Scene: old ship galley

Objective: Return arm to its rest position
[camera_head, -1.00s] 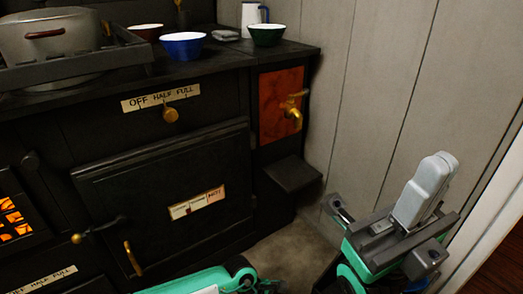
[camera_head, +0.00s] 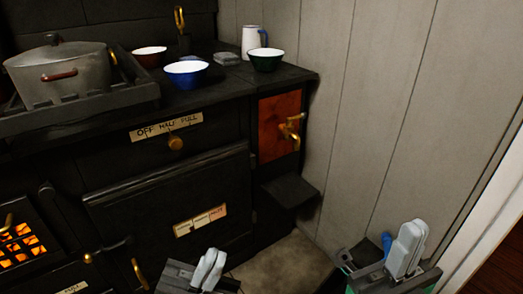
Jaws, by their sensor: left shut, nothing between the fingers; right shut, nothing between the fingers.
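My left gripper (camera_head: 208,268) is at the bottom of the head view, in front of the lower part of the black stove. Its pale fingers are together with nothing between them. My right gripper (camera_head: 407,248) is at the lower right, in front of the grey plank wall. Its fingers are also together and empty. Both grippers point upward in the picture and touch nothing that I can see. Most of both arms lies below the picture's edge.
The black stove (camera_head: 160,210) fills the left. On its top stand a lidded grey pot (camera_head: 62,75), a red bowl (camera_head: 149,57), a blue bowl (camera_head: 187,74), a green bowl (camera_head: 267,60) and a white jug (camera_head: 251,42). A brass tap (camera_head: 291,130) juts from the copper panel. Bare floor (camera_head: 290,257) shows between the grippers.

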